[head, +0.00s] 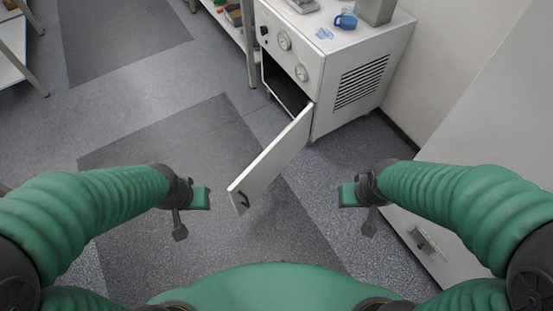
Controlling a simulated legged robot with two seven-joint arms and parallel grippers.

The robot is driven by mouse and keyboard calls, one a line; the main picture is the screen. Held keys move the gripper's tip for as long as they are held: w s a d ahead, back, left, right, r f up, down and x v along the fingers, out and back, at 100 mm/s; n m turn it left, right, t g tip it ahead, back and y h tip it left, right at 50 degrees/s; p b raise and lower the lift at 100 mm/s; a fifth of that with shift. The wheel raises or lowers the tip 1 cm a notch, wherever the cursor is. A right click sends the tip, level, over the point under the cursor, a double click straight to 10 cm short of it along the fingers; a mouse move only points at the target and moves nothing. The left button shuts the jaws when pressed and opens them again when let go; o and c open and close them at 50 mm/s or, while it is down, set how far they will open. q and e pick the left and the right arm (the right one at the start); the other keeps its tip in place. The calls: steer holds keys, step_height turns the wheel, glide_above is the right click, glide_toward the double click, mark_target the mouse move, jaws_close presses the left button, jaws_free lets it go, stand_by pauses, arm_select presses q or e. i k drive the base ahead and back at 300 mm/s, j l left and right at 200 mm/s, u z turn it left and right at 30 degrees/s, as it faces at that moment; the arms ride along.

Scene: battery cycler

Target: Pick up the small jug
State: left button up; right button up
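A small blue jug (345,20) stands on top of the white cabinet machine (335,50), near its back right, beside a grey metal box. My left gripper (191,214) is open and empty over the floor, left of the machine's open door. My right gripper (358,211) is open and empty on the other side of that door. Both grippers are well apart from the jug, on the near side of the machine.
The machine's door (270,163) hangs open towards me, between my grippers. A flat blue item (324,34) lies on the machine top near the jug. A grey box (376,10) stands behind it. A white cabinet (475,130) borders the right; shelving (247,45) stands behind left.

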mark_target(349, 16)
steer(key=i+j+u, duration=0.4)
steer(key=j, duration=0.4)
steer(key=i+j+u, duration=0.4)
steer(key=i+j, duration=0.2)
steer(key=i+j+u, duration=0.4)
steer(key=i, duration=0.25)
steer(key=i+l+z, duration=0.1)
steer(key=i+z, duration=0.75)
steer(key=i+j+z, duration=0.25)
steer(key=i+z, duration=0.15)
steer(key=i+j+z, duration=0.4)
steer(key=i+l, duration=0.1)
